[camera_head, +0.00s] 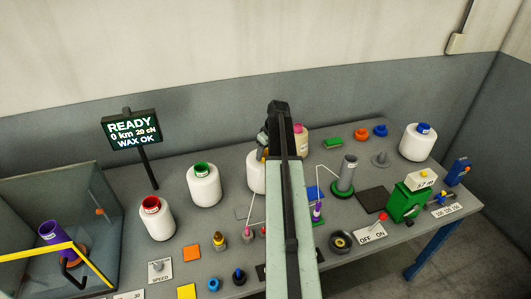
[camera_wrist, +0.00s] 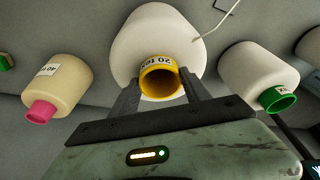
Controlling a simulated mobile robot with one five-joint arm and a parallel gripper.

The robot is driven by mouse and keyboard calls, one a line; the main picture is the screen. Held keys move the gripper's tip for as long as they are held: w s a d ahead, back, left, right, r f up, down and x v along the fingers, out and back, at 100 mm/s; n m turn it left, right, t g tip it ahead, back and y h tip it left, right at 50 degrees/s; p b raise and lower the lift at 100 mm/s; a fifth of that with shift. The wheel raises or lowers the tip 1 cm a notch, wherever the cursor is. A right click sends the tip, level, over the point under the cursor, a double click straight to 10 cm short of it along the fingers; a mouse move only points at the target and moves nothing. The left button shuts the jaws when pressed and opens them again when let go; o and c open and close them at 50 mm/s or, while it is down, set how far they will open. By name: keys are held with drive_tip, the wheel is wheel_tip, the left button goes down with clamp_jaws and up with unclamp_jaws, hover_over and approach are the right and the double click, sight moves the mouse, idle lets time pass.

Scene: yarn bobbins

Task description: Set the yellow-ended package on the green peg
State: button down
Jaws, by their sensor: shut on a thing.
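The yellow-ended package (camera_wrist: 155,38) is a large white cone with a yellow tube end and a label reading 20 Tex. My gripper (camera_wrist: 160,84) is shut on its yellow end, one dark finger on each side. In the head view the package (camera_head: 256,172) is mostly hidden behind my arm; I cannot tell whether it touches the table. To the right of my arm, a grey upright cylinder (camera_head: 348,172) stands on a round green base (camera_head: 341,193); this may be the green peg.
White packages with red (camera_head: 156,220), green (camera_head: 204,187) and blue (camera_head: 418,142) ends stand on the table. A pink-ended cream package (camera_wrist: 62,82) is beside mine. A green machine (camera_head: 405,203) and switch plate (camera_head: 371,232) stand at right. A dark square pad (camera_head: 373,201) lies clear.

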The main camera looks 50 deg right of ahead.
drive_tip(key=shift+f, duration=0.2)
drive_tip(key=shift+c, duration=2.2)
unclamp_jaws()
drive_tip(key=shift+r, duration=0.1)
drive_tip(key=p+v, duration=0.7)
drive_tip(key=shift+r, duration=0.3)
drive_tip(key=shift+s, duration=0.1)
